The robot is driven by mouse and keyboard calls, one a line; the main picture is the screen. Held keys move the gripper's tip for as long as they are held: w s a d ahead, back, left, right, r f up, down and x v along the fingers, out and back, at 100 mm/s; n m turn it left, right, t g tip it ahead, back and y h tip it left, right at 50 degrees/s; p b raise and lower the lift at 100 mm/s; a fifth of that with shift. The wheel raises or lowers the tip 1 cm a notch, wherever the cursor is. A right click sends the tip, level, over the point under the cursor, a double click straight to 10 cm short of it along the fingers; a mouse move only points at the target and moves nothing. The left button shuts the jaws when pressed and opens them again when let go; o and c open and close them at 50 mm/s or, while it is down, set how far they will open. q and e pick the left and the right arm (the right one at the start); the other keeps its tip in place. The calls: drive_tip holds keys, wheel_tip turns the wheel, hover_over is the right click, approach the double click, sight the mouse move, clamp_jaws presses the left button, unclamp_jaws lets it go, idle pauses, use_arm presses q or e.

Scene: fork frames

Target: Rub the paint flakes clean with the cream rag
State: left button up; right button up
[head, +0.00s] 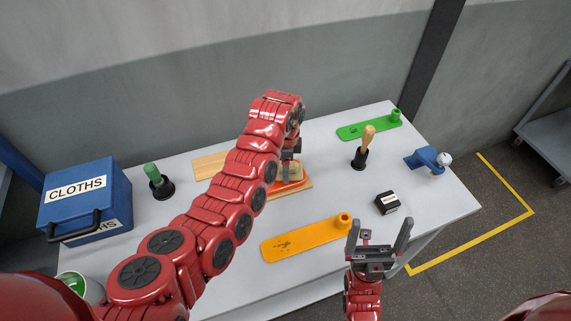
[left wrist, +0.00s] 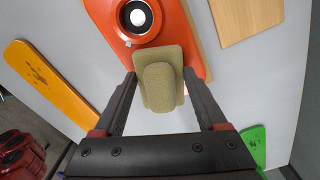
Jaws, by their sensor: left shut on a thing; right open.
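My left gripper (head: 290,153) is shut on a beige-olive pad-like thing, likely the cream rag (left wrist: 161,82), seen between its fingers in the left wrist view. The rag is over the near end of a red-orange piece (left wrist: 186,35) with a round knob; whether it touches is unclear. The red-orange piece (head: 288,184) is partly hidden by my left arm in the head view. An orange piece (head: 308,237) bears dark marks, perhaps paint flakes (head: 285,243); they also show in the left wrist view (left wrist: 38,74). My right gripper (head: 379,228) is open and empty near the table's front edge.
A blue CLOTHS box (head: 88,198) stands left, beside a green-handled tool (head: 155,178). A green piece (head: 368,126), a wooden-handled tool (head: 364,146), a black block (head: 387,202) and a blue clamp-like thing (head: 427,159) are on the right of the table (head: 453,203).

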use_arm(q)
drive_tip(key=shift+f, duration=0.1)
drive_tip(key=shift+w+d+f+b, duration=0.25)
drive_tip(key=shift+d+b, duration=0.2)
drive_tip(key=shift+b, duration=0.4)
drive_tip(key=shift+w+d+r, duration=0.15)
drive_tip(key=shift+w+d, duration=0.05)
drive_tip(key=shift+s+a, duration=0.1)
drive_tip(key=shift+s+a+p, duration=0.25)
drive_tip(key=shift+a+p, duration=0.15)
drive_tip(key=shift+a, duration=0.4)
drive_tip(key=shift+d+f, duration=0.1)
drive_tip(key=shift+f, duration=0.1)
